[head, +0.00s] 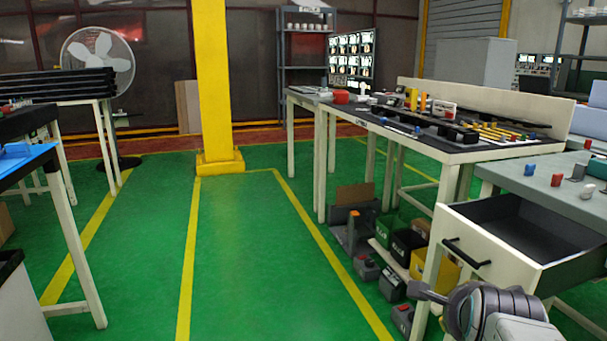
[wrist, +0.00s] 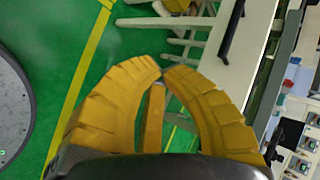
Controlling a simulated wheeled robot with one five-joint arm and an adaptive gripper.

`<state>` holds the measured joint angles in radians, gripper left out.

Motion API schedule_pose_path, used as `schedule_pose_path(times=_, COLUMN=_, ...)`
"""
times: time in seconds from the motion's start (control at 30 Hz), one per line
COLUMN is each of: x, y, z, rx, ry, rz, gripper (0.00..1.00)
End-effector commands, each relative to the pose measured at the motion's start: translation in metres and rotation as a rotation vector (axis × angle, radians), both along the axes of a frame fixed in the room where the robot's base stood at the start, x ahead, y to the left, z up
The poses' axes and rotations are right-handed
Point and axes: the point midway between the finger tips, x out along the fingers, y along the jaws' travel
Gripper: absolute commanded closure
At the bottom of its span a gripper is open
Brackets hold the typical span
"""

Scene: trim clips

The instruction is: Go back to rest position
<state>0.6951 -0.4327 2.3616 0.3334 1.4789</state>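My gripper (wrist: 163,70) shows in the wrist view as two curved, ribbed yellow fingers. Their tips meet, and I see no object held between them. A yellow strip shows in the gap behind the tips; I cannot tell what it belongs to. In the head view my arm (head: 495,312) is at the lower right, in front of the workbench with the open drawer (head: 590,246). The yellow fingers are not visible there. In the wrist view, the pale drawer front (wrist: 250,50) with its black handle (wrist: 231,28) lies beyond the fingers, to the upper right.
The drawer stands pulled out and looks empty. Small clips (head: 557,180) lie on the grey bench top (head: 540,177). Bins (head: 408,245) sit under the long table. Another table (head: 62,205) stands left. A yellow pillar (head: 210,80) rises behind. The green floor (head: 240,250) between is clear.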

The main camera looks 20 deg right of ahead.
Motion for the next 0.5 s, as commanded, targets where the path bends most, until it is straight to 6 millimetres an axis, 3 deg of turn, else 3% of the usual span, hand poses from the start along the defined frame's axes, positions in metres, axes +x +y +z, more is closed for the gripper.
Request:
schedule_pose_path(times=0.03, x=0.005, y=0.021, z=-0.012, rx=-0.029, ry=0.088, rz=0.128, gripper=1.0)
schedule_pose_path(times=0.23, x=0.003, y=0.097, z=-0.054, rx=-0.19, ry=0.419, rz=0.676, gripper=1.0)
schedule_pose_path(times=0.5, x=-0.032, y=0.173, z=-0.093, rx=-0.415, ry=0.721, rz=1.389, gripper=1.0)
